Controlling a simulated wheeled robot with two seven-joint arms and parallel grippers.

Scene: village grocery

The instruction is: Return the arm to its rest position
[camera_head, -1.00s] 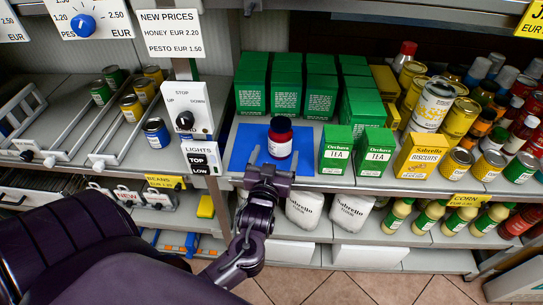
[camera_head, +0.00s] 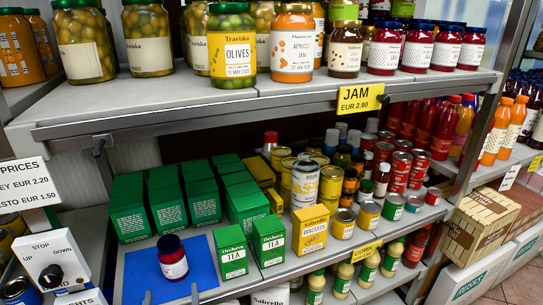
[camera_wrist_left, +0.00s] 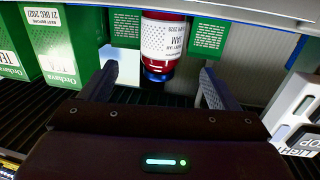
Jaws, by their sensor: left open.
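A dark red jam jar (camera_head: 172,260) with a blue lid and white label stands upright on a blue mat (camera_head: 204,265) on the middle shelf. In the left wrist view the jar (camera_wrist_left: 162,45) appears upside down, beyond and between the fingers. My left gripper (camera_wrist_left: 155,88) is open and empty, with a gap between its fingertips and the jar. In the head view only the tips of my left gripper (camera_head: 170,297) show at the bottom edge, in front of the jar. The rest of the left arm is out of the head view. My right gripper is in neither view.
Green tea boxes (camera_head: 233,252) stand right of the mat, with a yellow biscuits box (camera_head: 310,230) beyond. The upper shelf (camera_head: 260,96) holds jars of olives and jam above. A switch panel (camera_head: 52,262) stands at the left.

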